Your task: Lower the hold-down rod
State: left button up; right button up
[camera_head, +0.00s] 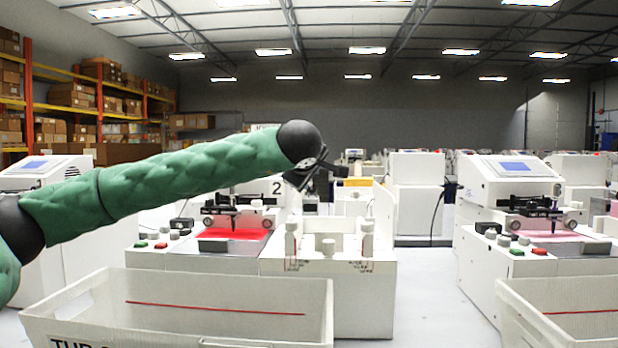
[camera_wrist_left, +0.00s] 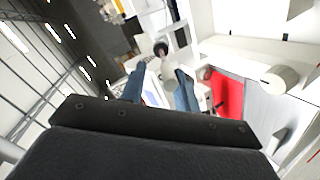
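A white plotter with a red bed (camera_head: 232,234) stands in front of me, behind the white bin. A dark bar with fittings (camera_head: 238,200) crosses above the red bed; I cannot tell for sure whether it is the hold-down rod. My left gripper (camera_head: 328,170) is raised above the machine's right part, apart from the bar. In the left wrist view its two blue-grey fingers (camera_wrist_left: 161,82) are spread, with machine parts visible beyond the gap. The red bed (camera_wrist_left: 228,98) shows to their right. My right gripper is not in view.
A white bin (camera_head: 180,318) stands at the front left, and another bin (camera_head: 565,310) at the front right. White posts (camera_head: 292,240) rise on the machine's right section. A similar plotter (camera_head: 520,180) stands to the right.

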pick_arm(q)
jog(key=v, duration=0.7)
jog(key=shift+s+r, duration=0.2)
jog(key=shift+s, duration=0.2)
